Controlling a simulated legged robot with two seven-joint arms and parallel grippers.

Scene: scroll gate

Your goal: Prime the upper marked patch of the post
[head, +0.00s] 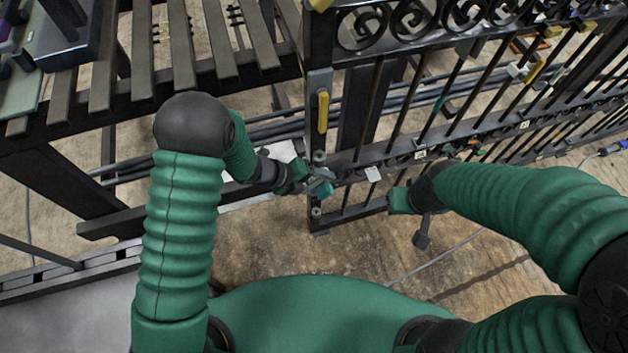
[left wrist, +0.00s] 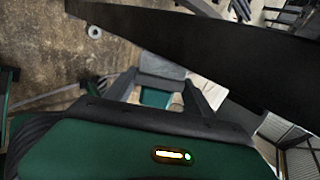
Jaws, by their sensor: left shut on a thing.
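The dark upright post (head: 319,55) stands at the left end of the scrollwork gate. A grey plate (head: 319,84) with a yellow upright piece (head: 322,112) is on its upper part; I cannot tell which area is the marked patch. My left gripper (head: 310,186) is shut on a small grey thing beside the lower post; its kind is unclear. In the left wrist view the fingers (left wrist: 160,96) flank a grey block, and a dark bar (left wrist: 200,45) crosses diagonally behind. My right gripper (head: 408,199) is near the gate's lower bars; its jaws are unclear.
The gate (head: 400,130) with scrolls and bars extends right, carrying several small coloured pieces. A dark slatted bench (head: 180,50) is at left. A dark hammer-like object (head: 422,238) shows below my right gripper. Bare floor (head: 340,250) lies in front, with a thin cable.

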